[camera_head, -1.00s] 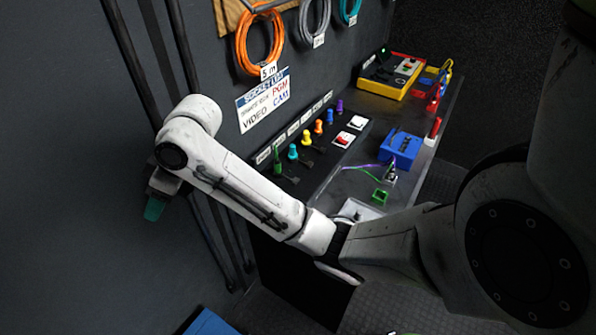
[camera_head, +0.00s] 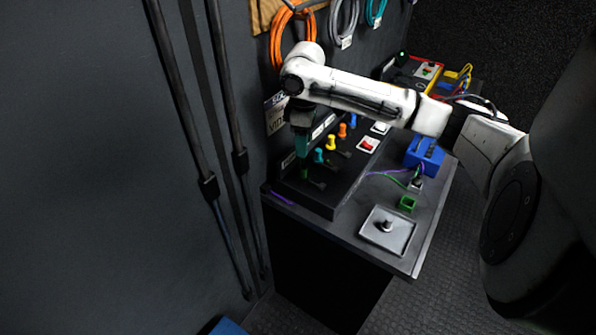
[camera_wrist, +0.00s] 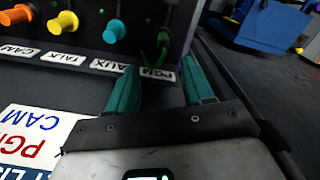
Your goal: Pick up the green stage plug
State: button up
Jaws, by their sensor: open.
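The green stage plug (camera_wrist: 163,40) stands at the end of a row of coloured plugs on a dark panel, by the PGM label. In the head view the green plug (camera_head: 305,173) shows just below my gripper (camera_head: 301,145). In the wrist view my gripper (camera_wrist: 159,66) is open and empty. Its two teal fingers point toward the panel, with the green plug beyond and between their tips. I see no contact between fingers and plug.
The teal plug (camera_wrist: 115,31), yellow plug (camera_wrist: 63,22) and orange plug (camera_wrist: 16,15) stand in the same row. A blue box (camera_head: 424,155), a green socket (camera_head: 407,203) and a grey joystick plate (camera_head: 388,231) are on the bench. Orange cable (camera_head: 279,45) hangs on the wall above.

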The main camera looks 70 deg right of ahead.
aim_at(304, 164)
notch_tip(304, 164, down, 4)
jog(key=shift+r, duration=0.15)
jog(key=shift+s+a+f+p, duration=0.15)
jog(key=shift+f+p, duration=0.2)
jog(key=shift+f, duration=1.1)
jog(key=shift+a+f+p, duration=0.15)
jog(key=shift+f+p, duration=0.2)
jog(key=shift+f, duration=1.1)
jog(key=shift+c, duration=0.2)
grip_shut()
